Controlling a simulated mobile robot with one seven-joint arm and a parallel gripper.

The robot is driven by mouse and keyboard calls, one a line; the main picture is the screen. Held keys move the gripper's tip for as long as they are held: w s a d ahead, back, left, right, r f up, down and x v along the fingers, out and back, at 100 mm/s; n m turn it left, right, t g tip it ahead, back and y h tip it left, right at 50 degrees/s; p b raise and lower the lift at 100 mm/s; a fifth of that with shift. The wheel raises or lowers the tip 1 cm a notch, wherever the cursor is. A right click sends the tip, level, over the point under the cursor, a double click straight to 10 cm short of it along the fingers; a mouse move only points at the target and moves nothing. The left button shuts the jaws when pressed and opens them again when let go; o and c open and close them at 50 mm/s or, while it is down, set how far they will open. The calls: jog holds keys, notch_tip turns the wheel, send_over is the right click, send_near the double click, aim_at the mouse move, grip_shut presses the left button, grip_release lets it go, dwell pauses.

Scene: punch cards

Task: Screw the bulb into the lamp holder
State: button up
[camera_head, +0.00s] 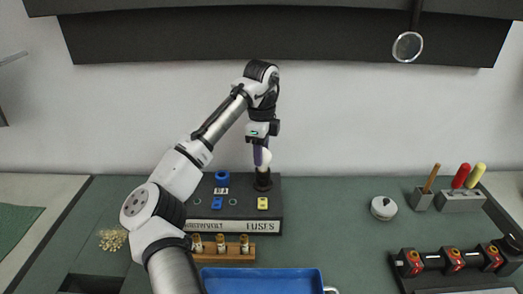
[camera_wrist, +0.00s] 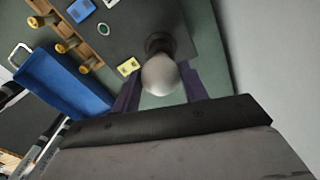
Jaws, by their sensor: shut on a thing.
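The bulb (camera_head: 266,159) is a white globe between the fingers of my gripper (camera_head: 261,157), which is shut on it. In the wrist view the bulb (camera_wrist: 161,75) sits between the two purple fingers of my gripper (camera_wrist: 158,88). The lamp holder (camera_head: 263,180) is a black socket standing on the dark fuse panel. The bulb is right above it, in line with it. In the wrist view the holder (camera_wrist: 158,43) shows just beyond the bulb. The bulb's base is hidden, so I cannot tell how deep it sits in the holder.
The dark panel (camera_head: 236,209) marked FUSES carries blue and yellow parts. A wooden rack (camera_head: 228,253) with several brass-coloured pieces stands in front, then a blue tray (camera_head: 262,281). A round white item (camera_head: 383,207) and a tool block (camera_head: 460,200) are to the right. The table between is clear.

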jog(key=m, duration=0.8)
jog(key=shift+w+d, duration=0.1)
jog(key=m, duration=0.3)
jog(key=shift+m, duration=0.3)
jog(key=m, duration=0.4)
jog(key=shift+d+m, duration=0.15)
jog(key=shift+m, duration=0.15)
jog(key=o, duration=1)
